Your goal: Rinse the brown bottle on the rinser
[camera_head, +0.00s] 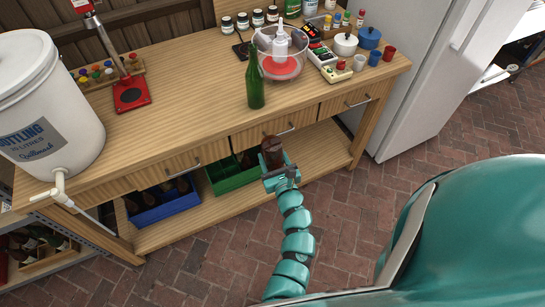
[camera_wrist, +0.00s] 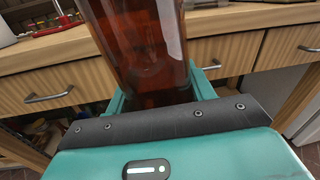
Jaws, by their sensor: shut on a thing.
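The brown bottle (camera_head: 272,152) is in my gripper (camera_head: 279,172), in front of the wooden bench's drawers and apart from the bench. In the wrist view the brown bottle (camera_wrist: 145,45) fills the upper middle, with the teal fingers of my gripper (camera_wrist: 160,88) on both sides of it. Its upper end is cut off there. The rinser (camera_head: 282,66) appears to be the clear bowl with a red inside and a white nozzle part, at the back of the bench top. A green bottle (camera_head: 255,82) stands upright just in front of it.
A white bottling bucket (camera_head: 45,105) with a spigot stands at the left. A red capper (camera_head: 130,92) stands on the bench (camera_head: 190,105). Small jars, meters, pots and cups crowd the back right. Blue (camera_head: 165,205) and green (camera_head: 232,173) crates sit on the lower shelf.

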